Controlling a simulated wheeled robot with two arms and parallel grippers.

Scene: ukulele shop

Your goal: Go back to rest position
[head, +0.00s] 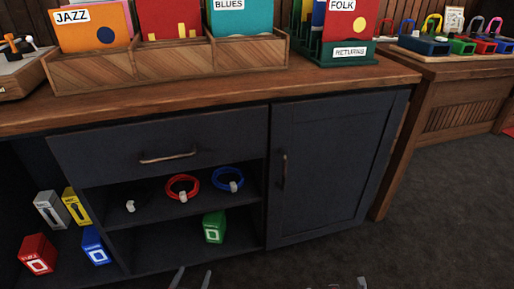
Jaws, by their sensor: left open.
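My left gripper (192,279) shows at the bottom edge, with only its two fingertips in view. They stand apart with nothing between them, in front of and below the cabinet's open shelves. A small grey piece (361,283) at the bottom edge, right of centre, looks like the tip of my right gripper. Too little of it shows to tell its opening. Both grippers appear clear of the dark cabinet (335,165).
The wooden counter (215,100) holds a divided record crate (210,63) and a green returns rack (349,52). Below, open shelves hold a red coil (182,187), a blue coil (228,179) and several small boxes. The drawer and door are shut. Dark floor (430,215) at right is clear.

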